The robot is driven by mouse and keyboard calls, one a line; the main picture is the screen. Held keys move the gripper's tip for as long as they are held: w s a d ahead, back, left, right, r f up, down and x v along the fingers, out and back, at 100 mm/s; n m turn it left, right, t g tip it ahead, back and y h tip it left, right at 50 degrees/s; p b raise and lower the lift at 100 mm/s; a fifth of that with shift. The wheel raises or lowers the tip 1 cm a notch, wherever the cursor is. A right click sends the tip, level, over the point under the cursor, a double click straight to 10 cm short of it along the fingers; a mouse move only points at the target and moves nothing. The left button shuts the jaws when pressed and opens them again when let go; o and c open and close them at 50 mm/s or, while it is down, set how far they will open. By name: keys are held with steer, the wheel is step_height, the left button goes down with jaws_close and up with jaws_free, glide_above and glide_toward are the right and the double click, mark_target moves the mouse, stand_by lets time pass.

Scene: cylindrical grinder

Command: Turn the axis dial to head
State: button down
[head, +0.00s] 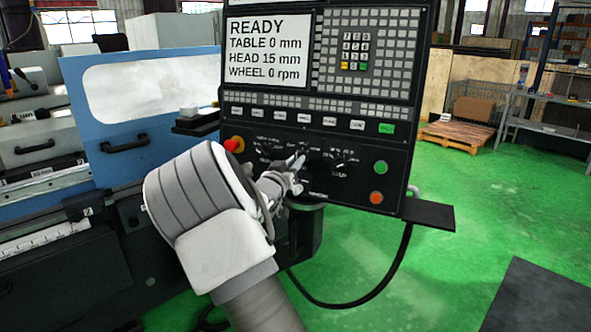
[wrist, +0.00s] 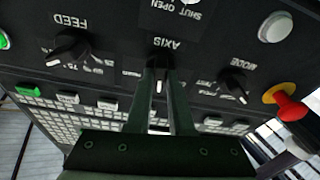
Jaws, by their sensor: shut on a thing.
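The axis dial (wrist: 159,82) is a black knob with a white pointer mark, under the word AXIS on the control panel (head: 215,160). The panel looks upside down in the wrist view. The pointer mark points down in that view. My gripper (head: 296,166) has its two fingers shut on the dial, one on each side. The fingers hide most of the position labels, so I cannot read the chosen one. In the head view my gripper covers the dial.
The feed dial (wrist: 70,47) and the mode dial (wrist: 233,84) flank the axis dial. A red emergency stop (wrist: 289,106) sticks out past the mode dial. Green (head: 380,167) and orange (head: 376,197) buttons are at the panel's right. A dark shelf (head: 430,213) juts out below.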

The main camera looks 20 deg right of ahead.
steer(key=m+g+h+b, duration=0.1)
steer(key=m, duration=0.4)
steer(key=shift+f+m+b, duration=0.1)
steer(key=shift+m+b, duration=0.2)
steer(key=shift+b, duration=0.05)
steer(key=shift+w+a+m+g+h+b, duration=0.15)
steer(key=shift+m+g+b, duration=0.25)
steer(key=shift+m, duration=1.1)
steer(key=shift+s+d+m+g+h+b, duration=0.15)
steer(key=shift+m+g, duration=0.45)
steer(key=shift+m, duration=0.9)
steer(key=shift+w+a, duration=0.1)
steer(key=c, duration=0.8)
jaws_free()
steer(key=v, duration=1.7)
steer(key=shift+a, duration=0.25)
